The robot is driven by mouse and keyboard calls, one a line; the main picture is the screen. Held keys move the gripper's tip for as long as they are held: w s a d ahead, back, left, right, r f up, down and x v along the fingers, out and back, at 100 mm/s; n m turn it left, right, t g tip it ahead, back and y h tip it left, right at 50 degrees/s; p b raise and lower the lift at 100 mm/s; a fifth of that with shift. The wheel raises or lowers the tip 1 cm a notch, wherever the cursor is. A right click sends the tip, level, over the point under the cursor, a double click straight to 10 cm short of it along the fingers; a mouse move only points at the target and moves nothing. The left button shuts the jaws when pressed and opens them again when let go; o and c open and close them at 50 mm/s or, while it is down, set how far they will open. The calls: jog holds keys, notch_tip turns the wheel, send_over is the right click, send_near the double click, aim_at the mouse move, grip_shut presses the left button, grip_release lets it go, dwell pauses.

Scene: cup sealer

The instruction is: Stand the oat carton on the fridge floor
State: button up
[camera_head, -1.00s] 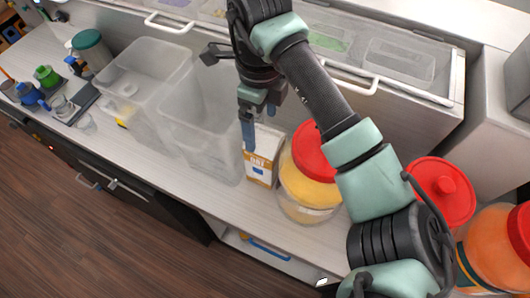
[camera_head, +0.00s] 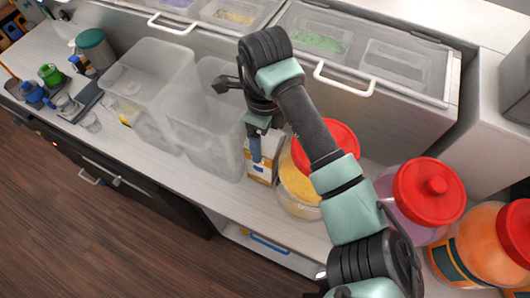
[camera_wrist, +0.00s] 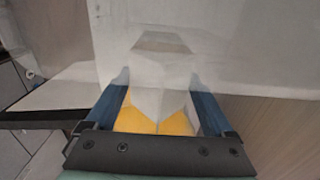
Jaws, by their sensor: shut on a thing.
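The oat carton (camera_head: 262,165) is a small white and orange box. It stands upright on the white counter between a clear bin and a red-lidded jar. My gripper (camera_head: 254,150) has come down over the carton's top from above and is shut on it. In the wrist view, the carton's white and yellow top (camera_wrist: 158,105) lies between the two blue fingers (camera_wrist: 160,98). The fridge floor cannot be made out in these frames.
Two clear bins (camera_head: 150,75) stand left of the carton. Jars with red lids (camera_head: 428,190) crowd the right. A lidded topping cabinet (camera_head: 390,105) runs behind. An open shelf with a blue-handled thing (camera_head: 268,243) lies below the counter.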

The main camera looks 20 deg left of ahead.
grip_shut()
jog(key=shift+r, duration=0.1)
jog(key=shift+w+r, duration=0.1)
jog(key=shift+r, duration=0.05)
